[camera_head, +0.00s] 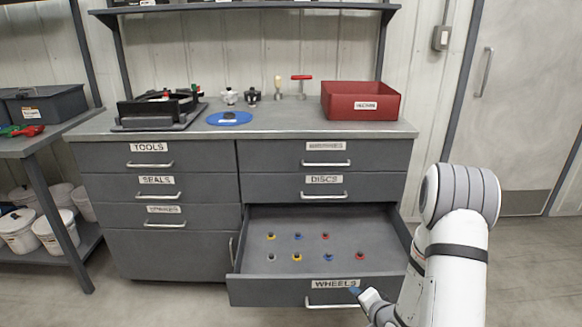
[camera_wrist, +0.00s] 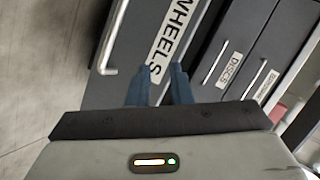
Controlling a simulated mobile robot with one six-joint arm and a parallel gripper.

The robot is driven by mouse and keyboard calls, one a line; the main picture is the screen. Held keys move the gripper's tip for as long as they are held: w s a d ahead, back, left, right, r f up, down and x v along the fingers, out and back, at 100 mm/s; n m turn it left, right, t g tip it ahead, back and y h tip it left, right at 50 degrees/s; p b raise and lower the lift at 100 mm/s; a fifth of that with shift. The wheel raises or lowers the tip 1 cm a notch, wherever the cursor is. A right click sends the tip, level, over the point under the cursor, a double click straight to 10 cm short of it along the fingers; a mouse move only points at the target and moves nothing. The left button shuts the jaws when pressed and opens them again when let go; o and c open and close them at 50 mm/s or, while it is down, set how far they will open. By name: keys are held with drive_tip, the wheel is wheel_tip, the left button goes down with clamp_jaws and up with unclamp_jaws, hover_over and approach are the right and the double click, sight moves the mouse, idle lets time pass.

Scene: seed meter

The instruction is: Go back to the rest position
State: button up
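My gripper (camera_wrist: 160,88) shows in the wrist view with its two blue fingers a little apart and nothing visible between them. In the head view, my gripper (camera_head: 356,292) is just in front of the WHEELS drawer (camera_head: 285,291), near its label and handle. The drawer is pulled open. Several small wheels with yellow, blue, red and grey parts lie in it in two rows. In the wrist view, the drawer front (camera_wrist: 125,60) and its handle (camera_wrist: 113,38) are close beyond the fingers. I cannot tell whether a finger touches the drawer front.
The closed DISCS drawer (camera_head: 323,186) is above the open one. On the bench top (camera_head: 290,122) stand a red bin (camera_head: 361,101), a blue disc (camera_head: 229,118) and a black device (camera_head: 158,108). A side table (camera_head: 45,145) with buckets below is at left. Floor is clear at right.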

drive_tip(key=s+d+r+n+g+h+p, duration=0.1)
drive_tip(key=r+n+p, duration=0.15)
drive_tip(key=r, duration=0.55)
drive_tip(key=s+r+n+g+h+p, duration=0.15)
drive_tip(key=r+p, duration=0.25)
drive_tip(key=r, duration=0.4)
drive_tip(key=s+d+r+n+g+h+p, duration=0.1)
drive_tip(key=s+r+g+h+p, duration=0.15)
drive_tip(key=r, duration=0.55)
drive_tip(key=s+a+r+n+g+p, duration=0.2)
drive_tip(key=s+r+p, duration=0.3)
drive_tip(key=s+r, duration=0.4)
drive_tip(key=s+a+r+n+g+y+p, duration=0.1)
drive_tip(key=s+a+r+n+g+p, duration=0.1)
drive_tip(key=s+r, duration=0.8)
drive_tip(key=a+r+n+p, duration=0.1)
drive_tip(key=a+p, duration=0.1)
drive_tip(key=p, duration=0.1)
drive_tip(key=shift+s+a+r, duration=0.25)
drive_tip(key=shift+a+r, duration=0.05)
drive_tip(key=shift+s, duration=0.1)
